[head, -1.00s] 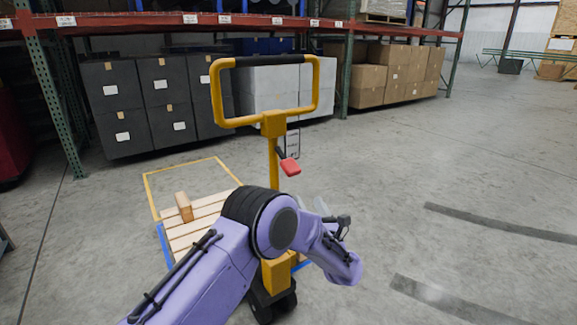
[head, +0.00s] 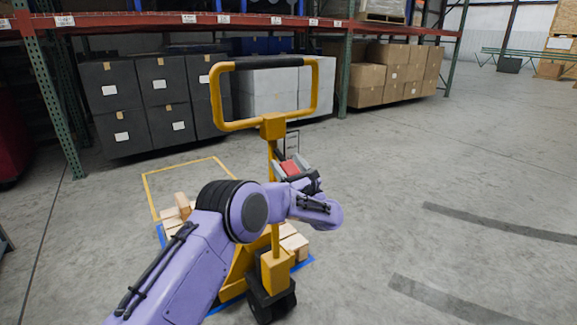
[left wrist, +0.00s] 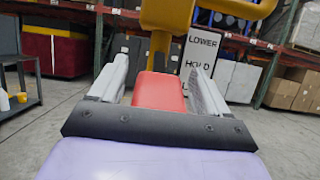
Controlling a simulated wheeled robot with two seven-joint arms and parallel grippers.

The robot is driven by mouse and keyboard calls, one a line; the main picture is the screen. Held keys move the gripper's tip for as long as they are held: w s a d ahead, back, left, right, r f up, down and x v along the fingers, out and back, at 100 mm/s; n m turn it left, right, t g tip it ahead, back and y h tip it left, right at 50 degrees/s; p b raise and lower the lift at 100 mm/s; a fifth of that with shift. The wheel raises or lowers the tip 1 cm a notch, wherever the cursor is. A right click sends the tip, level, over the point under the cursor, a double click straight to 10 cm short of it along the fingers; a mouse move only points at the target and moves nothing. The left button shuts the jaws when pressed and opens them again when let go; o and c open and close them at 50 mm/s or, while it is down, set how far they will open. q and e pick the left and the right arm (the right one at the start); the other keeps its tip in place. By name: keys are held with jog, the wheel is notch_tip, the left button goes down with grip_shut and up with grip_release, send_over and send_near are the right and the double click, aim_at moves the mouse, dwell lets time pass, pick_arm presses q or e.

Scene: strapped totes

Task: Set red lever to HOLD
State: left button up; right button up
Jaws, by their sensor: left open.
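The red lever (head: 290,168) is on the mast of a yellow pallet jack (head: 272,126). It also shows in the left wrist view (left wrist: 158,92). My left gripper (head: 287,163) is open, with one finger on each side of the red lever; I cannot tell whether either finger touches it. A white label plate (left wrist: 200,62) stands behind the lever in the left wrist view, with the words LOWER and HOLD readable and lower text hidden by the gripper. The lever's exact setting against the label is unclear. My right gripper is not in view.
The jack's looped handle (head: 216,95) rises above the lever. A wooden pallet (head: 292,245) lies around the jack's base, near yellow floor tape (head: 150,190). Racks with dark bins (head: 122,132) and cardboard boxes (head: 365,82) stand behind. The floor at right is clear.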

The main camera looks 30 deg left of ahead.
pick_arm(q)
grip_shut()
jog(key=shift+r+h, duration=0.35)
jog(key=shift+h, duration=0.05)
notch_tip(320, 180, up, 2)
jog(key=h, duration=0.2)
jog(key=g+h, duration=0.1)
jog(key=shift+d+g+h, duration=0.15)
jog(key=shift+g+h, duration=0.15)
jog(key=shift+h, duration=0.1)
grip_release()
jog(key=shift+s+d, duration=0.1)
jog(key=b+v, duration=0.1)
jog(key=v, duration=0.9)
jog(key=shift+b, duration=0.3)
